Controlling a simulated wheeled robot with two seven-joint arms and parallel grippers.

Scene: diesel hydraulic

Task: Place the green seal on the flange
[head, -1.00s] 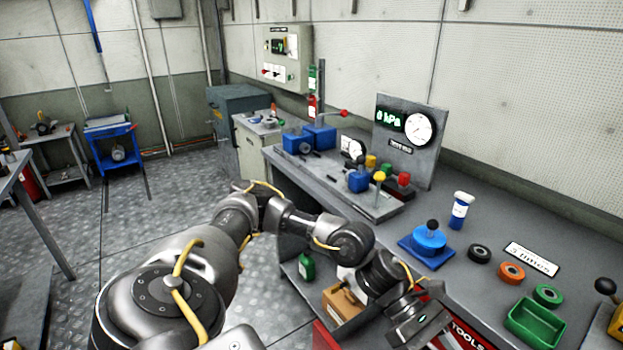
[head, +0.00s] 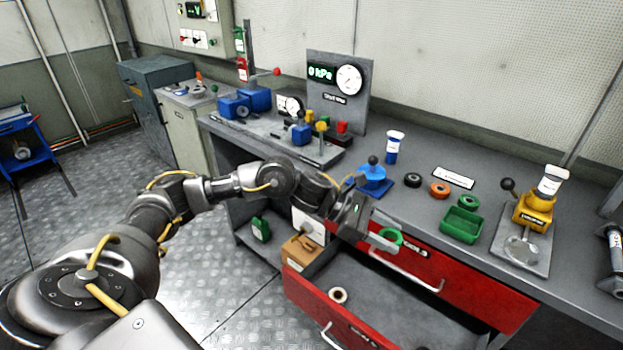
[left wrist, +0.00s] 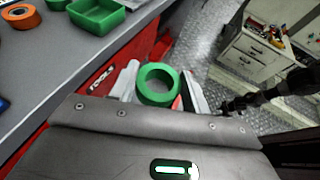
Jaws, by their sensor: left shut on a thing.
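My left gripper (head: 384,241) is shut on a green ring seal (head: 390,237), held in front of the bench edge above the open red drawer. In the left wrist view the green ring (left wrist: 157,84) sits between the two pale fingers, its hole facing the camera. Another green ring (head: 468,202) lies on the bench beside a green tray (head: 461,225). An orange ring (head: 439,189) and a black ring (head: 412,180) lie to its left. A blue fixture with a knob (head: 372,178) stands behind my gripper. I cannot tell which part is the flange. My right gripper is not in view.
A white-and-blue bottle (head: 393,147) and a yellow fixture (head: 535,212) stand on the bench. The gauge panel (head: 338,88) stands at the back.

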